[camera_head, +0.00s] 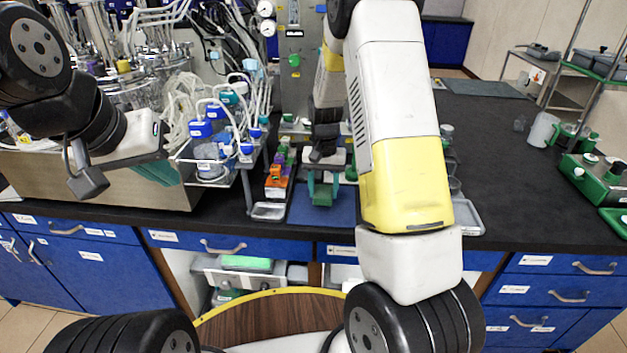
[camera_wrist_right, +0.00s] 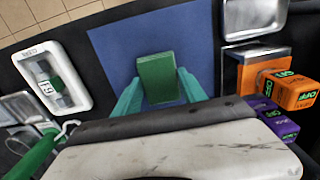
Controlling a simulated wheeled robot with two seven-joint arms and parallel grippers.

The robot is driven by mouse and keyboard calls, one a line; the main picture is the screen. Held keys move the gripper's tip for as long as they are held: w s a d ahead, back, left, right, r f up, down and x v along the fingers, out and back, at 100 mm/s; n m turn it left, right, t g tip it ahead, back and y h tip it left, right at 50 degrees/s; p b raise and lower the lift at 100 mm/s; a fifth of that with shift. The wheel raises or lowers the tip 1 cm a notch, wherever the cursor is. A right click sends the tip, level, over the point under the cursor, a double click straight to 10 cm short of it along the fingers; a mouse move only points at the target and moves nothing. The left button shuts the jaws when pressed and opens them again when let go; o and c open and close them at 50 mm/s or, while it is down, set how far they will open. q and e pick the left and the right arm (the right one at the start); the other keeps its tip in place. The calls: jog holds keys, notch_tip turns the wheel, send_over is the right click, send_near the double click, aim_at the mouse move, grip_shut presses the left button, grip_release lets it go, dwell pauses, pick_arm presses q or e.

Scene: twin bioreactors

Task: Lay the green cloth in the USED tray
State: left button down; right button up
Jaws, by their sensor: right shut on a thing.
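The green cloth (camera_head: 323,194) is a small folded block between the teal fingers of my right gripper (camera_head: 322,180). In the right wrist view the cloth (camera_wrist_right: 157,77) shows between both fingertips, over the blue mat (camera_wrist_right: 112,45). My right gripper is shut on it; its height above the mat is hard to tell. A shallow metal tray (camera_head: 268,211) lies left of the mat in the head view and also shows in the wrist view (camera_wrist_right: 252,18). Another tray (camera_head: 467,217) lies to the right. I cannot read a USED label on either. My left gripper (camera_head: 155,172) is at the left; its finger gap is unclear.
Orange (camera_wrist_right: 290,88) and purple (camera_wrist_right: 277,122) blocks stand beside the mat, close to my right gripper. A white holder (camera_wrist_right: 52,78) is on the mat's other side.

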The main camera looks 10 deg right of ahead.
jog(key=shift+f, duration=0.95)
jog(key=o, duration=1.3)
jog(key=shift+f, duration=0.15)
